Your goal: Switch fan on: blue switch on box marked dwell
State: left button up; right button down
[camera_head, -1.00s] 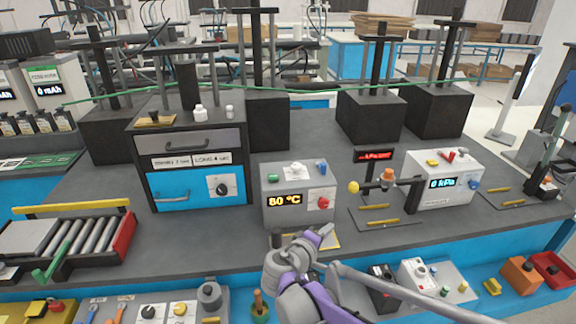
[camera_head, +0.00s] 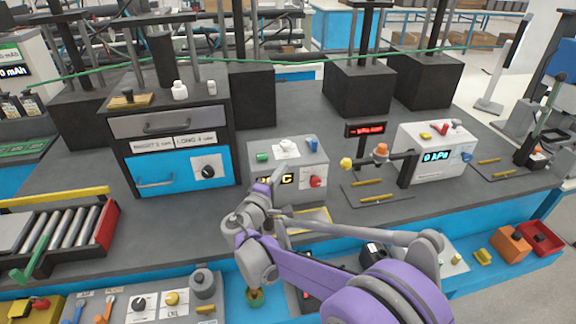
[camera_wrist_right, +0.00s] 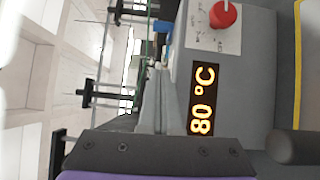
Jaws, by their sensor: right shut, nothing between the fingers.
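A grey box (camera_head: 250,180) with a lit yellow display stands mid-bench. On its top are a green button (camera_head: 262,157), a white dial (camera_head: 287,146) and a blue switch (camera_head: 312,144); a red knob (camera_head: 316,181) is on its front. I cannot read any "dwell" marking. My right gripper (camera_head: 264,190) is shut and empty, in front of the box's left part, hiding some of the display. In the right wrist view its fingers (camera_wrist_right: 157,108) are together beside the "80 °C" display (camera_wrist_right: 203,100); whether they touch the box is unclear. My left gripper is out of view.
A white box (camera_head: 430,168) with a pressure display and a blue knob stands to the right. A drawer cabinet (camera_head: 170,125) is at left. Trays with small parts line the bench's front.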

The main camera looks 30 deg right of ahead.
aim_at(305, 158)
jog(key=x, duration=0.7)
jog(key=shift+w+d+p, duration=0.1)
jog(key=shift+d+p, duration=0.15)
jog(key=shift+p, duration=0.15)
jog(key=d, duration=0.3)
jog(key=shift+w+d+r, duration=0.1)
jog(key=shift+w+d, duration=0.05)
jog(key=shift+d, duration=0.55)
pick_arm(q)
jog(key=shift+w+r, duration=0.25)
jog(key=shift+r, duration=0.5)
